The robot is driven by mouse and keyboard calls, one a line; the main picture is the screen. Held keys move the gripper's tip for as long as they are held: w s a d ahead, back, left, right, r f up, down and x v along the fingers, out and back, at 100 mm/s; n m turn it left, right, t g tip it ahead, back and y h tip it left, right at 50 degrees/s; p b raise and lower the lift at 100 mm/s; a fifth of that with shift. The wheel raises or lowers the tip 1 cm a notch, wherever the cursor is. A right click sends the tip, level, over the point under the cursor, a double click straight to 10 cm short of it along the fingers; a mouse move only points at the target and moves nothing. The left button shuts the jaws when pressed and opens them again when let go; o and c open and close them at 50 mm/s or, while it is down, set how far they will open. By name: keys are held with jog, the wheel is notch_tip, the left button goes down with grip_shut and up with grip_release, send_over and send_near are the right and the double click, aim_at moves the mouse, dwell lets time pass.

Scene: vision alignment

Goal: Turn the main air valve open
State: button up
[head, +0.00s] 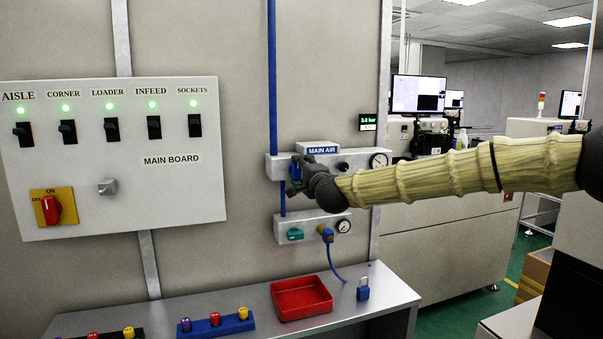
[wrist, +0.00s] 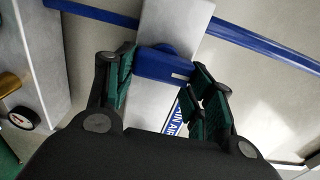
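The main air unit is a grey plate (head: 356,160) on the wall with a blue "MAIN AIR" label (head: 323,150). Its blue valve handle (head: 296,168) is at the plate's left end, partly hidden by my gripper (head: 297,183). In the wrist view the blue handle (wrist: 163,63) lies crosswise between the two green-padded fingertips of my gripper (wrist: 163,70). The fingers are spread, one at each end of the handle. Whether the pads touch it I cannot tell.
A lower plate (head: 280,232) with a teal knob and gauge sits below. The main board (head: 140,185) with several switches is at left. A bench with a red tray (head: 301,310) and blue padlock (head: 363,289) stands underneath. Blue pipe (head: 272,80) runs up the wall.

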jog(key=o, duration=0.4)
jog(key=shift+o, duration=0.2)
jog(key=shift+s, duration=0.1)
jog(key=v, duration=1.2)
